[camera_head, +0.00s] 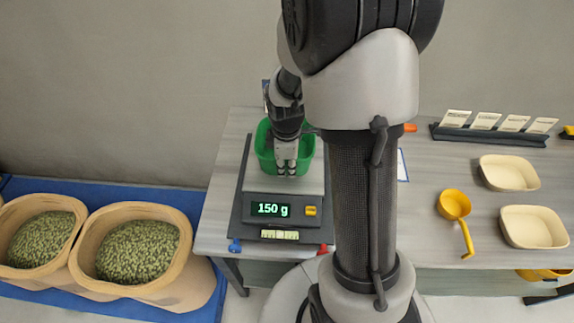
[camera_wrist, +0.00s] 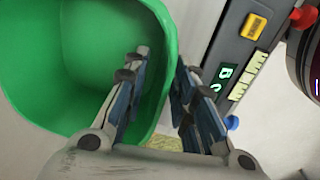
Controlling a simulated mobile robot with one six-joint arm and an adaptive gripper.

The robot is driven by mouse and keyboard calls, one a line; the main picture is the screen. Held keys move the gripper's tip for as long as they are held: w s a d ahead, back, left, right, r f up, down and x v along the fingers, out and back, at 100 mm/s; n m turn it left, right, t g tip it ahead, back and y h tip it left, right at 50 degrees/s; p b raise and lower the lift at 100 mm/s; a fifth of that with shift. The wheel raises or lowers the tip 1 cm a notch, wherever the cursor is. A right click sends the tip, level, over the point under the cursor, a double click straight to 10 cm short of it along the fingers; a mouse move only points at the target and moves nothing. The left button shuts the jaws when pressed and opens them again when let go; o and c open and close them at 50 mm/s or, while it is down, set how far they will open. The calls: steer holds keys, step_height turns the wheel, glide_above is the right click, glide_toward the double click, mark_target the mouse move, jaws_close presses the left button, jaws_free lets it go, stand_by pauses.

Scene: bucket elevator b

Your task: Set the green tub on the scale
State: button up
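The green tub (camera_head: 264,148) stands on the scale (camera_head: 241,208) at the back of its plate. The scale display reads 150 g. My gripper (camera_head: 286,167) is at the tub's front wall, pointing down. In the wrist view the tub (camera_wrist: 105,25) fills the upper left. My gripper's fingers (camera_wrist: 160,58) straddle the tub's wall, one inside and one outside. They stand apart, with some space beside the wall. The scale's display and yellow button (camera_wrist: 254,26) show at upper right.
Two sacks of green pellets (camera_head: 138,250) stand on a blue platform at left. On the table (camera_head: 425,190) at right are a yellow scoop (camera_head: 454,205) and two cream trays (camera_head: 508,172). A dark rack of cards (camera_head: 490,130) is behind them. My arm hides the middle of the table.

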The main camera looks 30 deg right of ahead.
steer(key=s+a+r+m+t+p, duration=0.1)
steer(key=s+a+r+m, duration=0.15)
steer(key=r, duration=0.75)
steer(key=s+a+r+m+t+p, duration=0.1)
steer(key=s+a+r+m+p, duration=0.15)
steer(key=r, duration=0.65)
steer(key=s+a+r+m, duration=0.3)
steer(key=s, duration=0.3)
steer(key=s+a+r+m+t, duration=0.1)
steer(key=s+a+r+m, duration=0.2)
steer(key=s, duration=0.4)
steer(key=shift+a+t+y+b, duration=0.25)
steer(key=shift+t+y+b, duration=0.05)
steer(key=shift+b, duration=0.05)
